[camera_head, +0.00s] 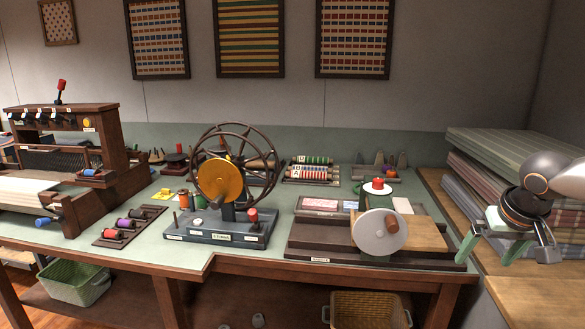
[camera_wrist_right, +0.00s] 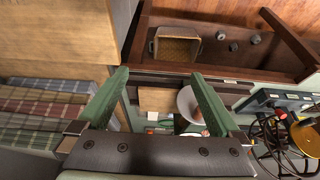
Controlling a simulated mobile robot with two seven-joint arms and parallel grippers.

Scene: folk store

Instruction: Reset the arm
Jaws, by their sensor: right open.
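My right arm comes in from the right edge of the head view. Its gripper (camera_head: 492,252) is in the air by the right end of the green-topped workbench (camera_head: 270,238), in front of the fabric stacks. In the right wrist view the two green fingers of the gripper (camera_wrist_right: 160,76) stand wide apart with nothing held between them. Part of the bench and its tools shows beyond the fingers. My left arm and gripper are not in view.
A spinning-wheel device (camera_head: 225,228), a board with a white disc (camera_head: 380,234) and a loom (camera_head: 75,165) stand on the bench. Folded fabrics (camera_head: 480,185) are stacked close to my right gripper. A wicker basket (camera_head: 368,310) sits below the bench.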

